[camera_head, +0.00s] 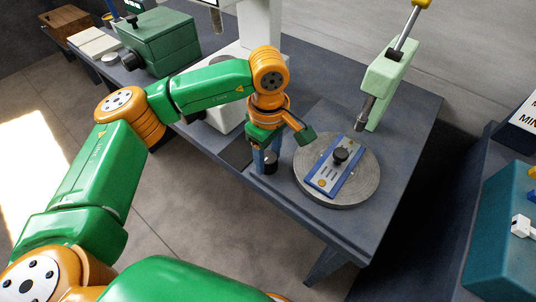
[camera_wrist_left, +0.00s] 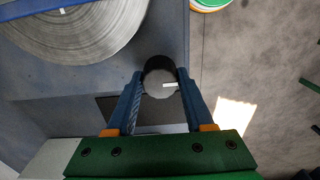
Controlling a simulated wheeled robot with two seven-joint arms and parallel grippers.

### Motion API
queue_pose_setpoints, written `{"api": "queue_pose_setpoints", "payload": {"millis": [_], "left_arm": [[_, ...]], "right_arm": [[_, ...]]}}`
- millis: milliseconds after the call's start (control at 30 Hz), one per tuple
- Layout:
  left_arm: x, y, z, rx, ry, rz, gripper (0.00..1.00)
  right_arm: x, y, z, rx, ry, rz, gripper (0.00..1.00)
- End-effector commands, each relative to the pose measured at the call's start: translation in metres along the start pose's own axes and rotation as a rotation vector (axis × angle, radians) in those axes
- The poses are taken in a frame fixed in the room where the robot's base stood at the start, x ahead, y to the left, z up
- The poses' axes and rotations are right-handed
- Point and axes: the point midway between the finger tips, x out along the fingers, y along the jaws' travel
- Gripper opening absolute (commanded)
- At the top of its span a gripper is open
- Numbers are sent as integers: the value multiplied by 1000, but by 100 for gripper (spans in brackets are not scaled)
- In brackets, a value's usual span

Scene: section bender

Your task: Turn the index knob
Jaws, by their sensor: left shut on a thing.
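The index knob (camera_wrist_left: 158,84) is a short dark cylinder with a grey face and a white index mark, which points right in the left wrist view. In the head view the knob (camera_head: 269,168) stands near the front edge of the bench, left of the round disc, partly hidden by the fingers. My left gripper (camera_wrist_left: 160,74) is shut on it, with one blue finger against each side. In the head view my left gripper (camera_head: 266,160) reaches down from above onto it. My right gripper is not in view.
A round grey disc (camera_head: 308,187) bears a blue plate (camera_head: 326,182) with a black knob (camera_head: 341,155). A pale green lever arm (camera_head: 381,86) stands behind it on the bench (camera_head: 408,128). A green box (camera_head: 165,45) stands at the far left. A teal cabinet (camera_head: 497,235) is at right.

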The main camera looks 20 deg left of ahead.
Motion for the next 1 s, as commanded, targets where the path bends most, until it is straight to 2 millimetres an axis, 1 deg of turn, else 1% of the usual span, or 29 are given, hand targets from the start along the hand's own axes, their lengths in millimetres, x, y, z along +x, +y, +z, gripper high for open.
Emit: {"api": "queue_pose_setpoints", "payload": {"millis": [33, 67, 100, 133, 167, 400, 467, 567, 700, 800, 900, 1000], "left_arm": [[0, 0, 0, 2, 0, 1, 0], [0, 0, 0, 2, 0, 1, 61], [0, 0, 0, 1, 0, 1, 71], [0, 0, 0, 1, 0, 1, 80], [0, 0, 0, 1, 0, 0, 83], [0, 0, 0, 0, 0, 0, 83], [-3, 0, 0, 0, 0, 2, 83], [-19, 1, 0, 0, 1, 5, 83], [-50, 1, 0, 0, 0, 5, 83], [-65, 1, 0, 0, 1, 2, 83], [-71, 0, 0, 0, 0, 1, 83], [-71, 0, 0, 1, 0, 0, 83]], "right_arm": [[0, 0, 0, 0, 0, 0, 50], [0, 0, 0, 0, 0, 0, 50], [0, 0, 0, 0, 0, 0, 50], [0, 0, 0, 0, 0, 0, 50], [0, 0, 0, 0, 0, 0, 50], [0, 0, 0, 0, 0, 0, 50], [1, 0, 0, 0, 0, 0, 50], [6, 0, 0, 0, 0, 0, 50], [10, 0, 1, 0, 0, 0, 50], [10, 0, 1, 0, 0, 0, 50], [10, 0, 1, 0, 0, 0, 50], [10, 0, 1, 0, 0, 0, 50]]}}
